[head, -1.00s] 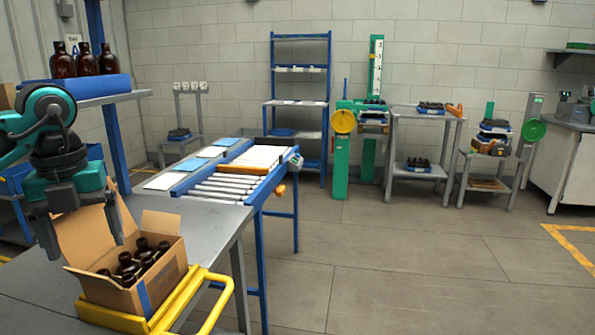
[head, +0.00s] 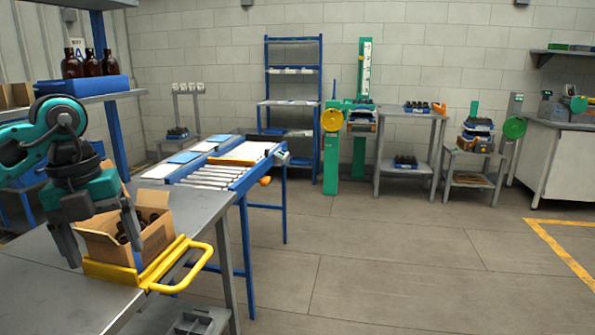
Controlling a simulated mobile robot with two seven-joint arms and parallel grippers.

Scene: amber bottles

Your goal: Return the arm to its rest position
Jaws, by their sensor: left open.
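My left gripper (head: 102,240) is in the head view at the left, with its fingers apart and pointing down. It overlaps the near left side of an open cardboard box (head: 155,240) in the picture. I cannot tell if the fingers touch the box. Dark amber bottles (head: 122,233) stand in the box, partly hidden by its flaps and my gripper. The box sits by a yellow frame with a handle (head: 183,287) on the grey table (head: 60,295). My right gripper is not in view.
A blue bin (head: 85,88) with amber bottles (head: 92,65) behind it is on a shelf at upper left. A roller conveyor (head: 212,178) runs behind the table. A blue rack (head: 294,105) and green stand (head: 331,165) are farther back. The floor at right is clear.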

